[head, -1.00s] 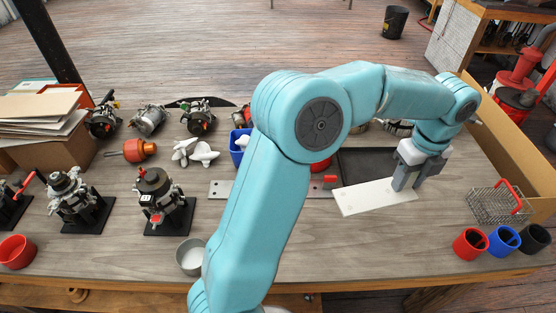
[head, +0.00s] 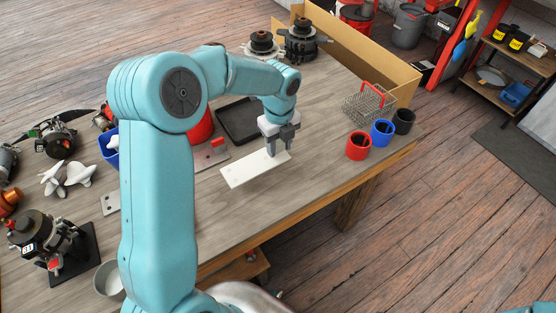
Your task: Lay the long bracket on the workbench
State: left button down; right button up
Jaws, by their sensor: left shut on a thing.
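The long bracket is a flat pale plate (head: 246,171) near the middle of the workbench (head: 300,190) in the head view. My left gripper (head: 280,150) points down at the bracket's right end and is shut on it. The bracket looks roughly level, on or just above the wood; I cannot tell whether it touches. My right gripper is not in view.
A dark tray (head: 238,121) lies behind the bracket, and a grey strip with a red piece (head: 212,156) lies to its left. Red (head: 359,146), blue (head: 382,133) and black (head: 403,121) cups and a wire basket (head: 368,105) stand to the right. Bare wood lies in front.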

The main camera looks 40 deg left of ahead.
pick_arm(q)
send_over(279, 169)
notch_tip(279, 169, down, 6)
jog(key=shift+f, duration=0.25)
jog(key=shift+a+f, duration=0.1)
jog(key=shift+f, duration=0.35)
jog(key=shift+r, duration=0.1)
jog(key=c, duration=0.6)
grip_release()
jog(key=shift+f, duration=0.25)
jog(key=shift+c, duration=0.2)
jog(key=shift+s+r, duration=0.1)
